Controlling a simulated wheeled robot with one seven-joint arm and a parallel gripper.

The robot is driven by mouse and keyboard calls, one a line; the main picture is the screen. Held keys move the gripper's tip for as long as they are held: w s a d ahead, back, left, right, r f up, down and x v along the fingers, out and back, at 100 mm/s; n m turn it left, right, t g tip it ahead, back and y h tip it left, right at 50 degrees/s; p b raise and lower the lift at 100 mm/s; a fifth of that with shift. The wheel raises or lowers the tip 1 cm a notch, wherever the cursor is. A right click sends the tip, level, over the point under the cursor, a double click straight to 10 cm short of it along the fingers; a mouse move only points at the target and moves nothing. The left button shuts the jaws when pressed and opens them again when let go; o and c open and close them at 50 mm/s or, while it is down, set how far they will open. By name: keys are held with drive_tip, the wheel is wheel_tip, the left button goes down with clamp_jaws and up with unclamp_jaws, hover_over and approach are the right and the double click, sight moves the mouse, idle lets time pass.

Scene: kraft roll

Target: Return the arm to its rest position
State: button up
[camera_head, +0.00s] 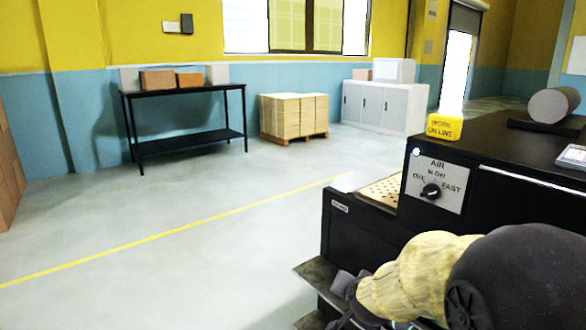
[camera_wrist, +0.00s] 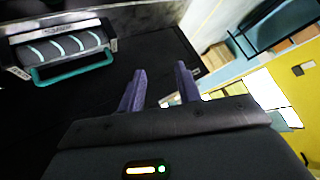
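My arm shows at the lower right of the head view, with a pale yellow covered section and a dark round joint, in front of the black machine (camera_head: 490,160). The dark parts at its left end are too unclear there to read as fingers. In the wrist view, the two purple fingers of my gripper (camera_wrist: 162,84) stand apart. Nothing is seen between them, so my gripper is open and empty. Beyond the fingers is a dark surface (camera_wrist: 160,45).
The machine carries an AIR dial panel (camera_head: 434,185), a yellow sign (camera_head: 444,127) and a grey roll (camera_head: 553,104). A grey striped roller with a teal handle (camera_wrist: 62,50) lies left of the fingers. A black table (camera_head: 185,90) and pallet stack (camera_head: 293,115) stand far back.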

drive_tip(key=s+d+f+n+g, duration=0.1)
drive_tip(key=s+f+n+g, duration=0.25)
drive_tip(key=s, duration=0.55)
drive_tip(key=s+d+f+n+g, duration=0.1)
drive_tip(key=s+f+n+g, duration=0.3)
drive_tip(key=s, duration=0.6)
wheel_tip(320, 180, up, 14)
drive_tip(key=m+p, duration=0.1)
drive_tip(key=p, duration=1.4)
drive_tip(key=shift+w+a+r+y, duration=0.2)
drive_tip(key=shift+w+a+y, duration=0.1)
drive_tip(key=shift+w, duration=0.15)
drive_tip(key=shift+d, duration=0.1)
